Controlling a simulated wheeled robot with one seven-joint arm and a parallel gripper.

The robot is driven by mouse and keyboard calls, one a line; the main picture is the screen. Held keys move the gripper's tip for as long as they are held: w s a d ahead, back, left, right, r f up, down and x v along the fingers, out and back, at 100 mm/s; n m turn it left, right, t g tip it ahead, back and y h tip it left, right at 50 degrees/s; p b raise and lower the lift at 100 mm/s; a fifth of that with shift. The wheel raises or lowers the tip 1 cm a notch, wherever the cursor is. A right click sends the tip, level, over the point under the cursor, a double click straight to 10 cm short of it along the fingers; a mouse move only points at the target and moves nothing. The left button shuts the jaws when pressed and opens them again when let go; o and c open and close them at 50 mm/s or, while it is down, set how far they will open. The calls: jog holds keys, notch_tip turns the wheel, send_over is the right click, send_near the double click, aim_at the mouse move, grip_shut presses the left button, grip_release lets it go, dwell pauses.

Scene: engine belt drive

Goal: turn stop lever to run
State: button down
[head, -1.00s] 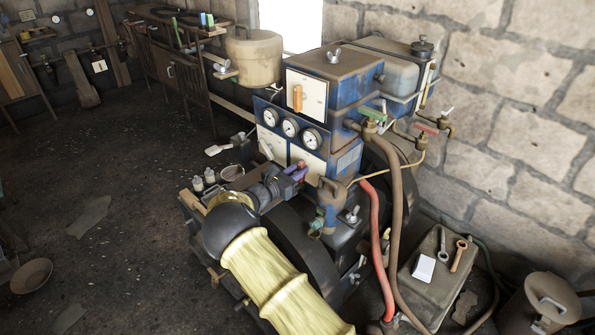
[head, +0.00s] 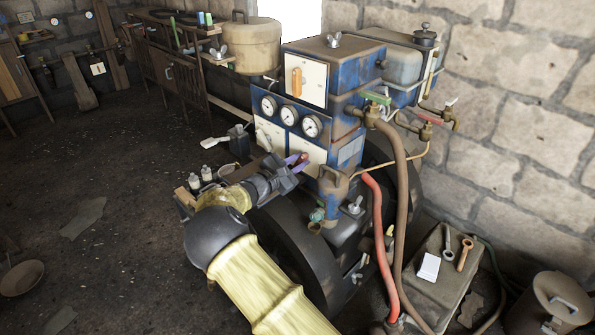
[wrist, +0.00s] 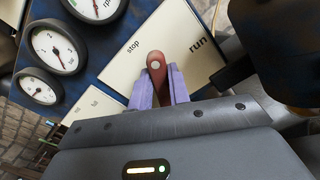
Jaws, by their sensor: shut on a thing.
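The stop lever (wrist: 155,66) is a short reddish-brown handle on a cream panel (wrist: 182,47) with the words "stop" and "run". In the wrist view, its rounded end shows between the two words, "stop" to the left and "run" to the right. My gripper (wrist: 158,92) has its purple fingers shut on the lever, one on each side. The lower part of the lever is hidden behind the gripper body. In the head view, my gripper (head: 297,160) is at the front of the blue engine housing, with a bit of the red lever (head: 304,155) showing.
Round gauges (head: 289,115) sit above the lever panel. A dark wheel (head: 300,240) stands below my arm. The floor at left is largely open.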

jog(key=m+b, duration=0.4)
jog(key=b, duration=0.2)
jog(key=f+m+b, duration=0.1)
jog(key=m+b, duration=0.3)
jog(key=b, duration=0.2)
jog(key=m+b, duration=0.3)
jog(key=b, duration=0.3)
jog(key=shift+s+d+f+m, duration=0.2)
jog(key=shift+s+d+m, duration=0.05)
jog(key=shift+m, duration=0.15)
jog(key=c, duration=1.3)
grip_release()
jog(key=shift+r, duration=0.1)
jog(key=p+v, duration=0.1)
jog(key=v, duration=1.6)
jog(key=shift+s+a+r, duration=0.1)
jog(key=shift+s+a, duration=0.05)
